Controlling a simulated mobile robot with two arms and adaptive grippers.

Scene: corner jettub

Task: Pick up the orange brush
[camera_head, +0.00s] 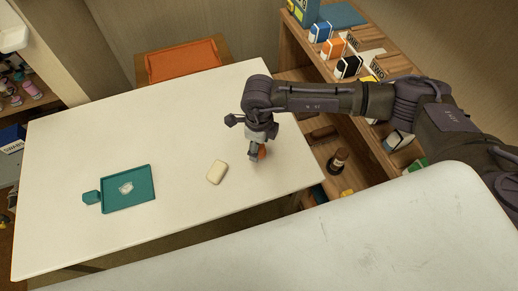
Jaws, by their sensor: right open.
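A small orange piece (262,152), which looks like part of the orange brush, shows at the fingertips of my right gripper (254,153). The gripper covers most of it, so its full shape is hidden. My right gripper points down over the right part of the white table (180,115), with its arm coming in from the right. Its jaws are open, with the orange piece close beside or between them; I cannot tell if they touch. My left gripper is out of view.
A cream block (217,172) lies left of the gripper. A teal tray (128,188) is at the table's left. An orange tray (183,60) stands behind. A wooden shelf (292,45) with boxes and a bottle is on the right. A white surface (400,235) fills the front.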

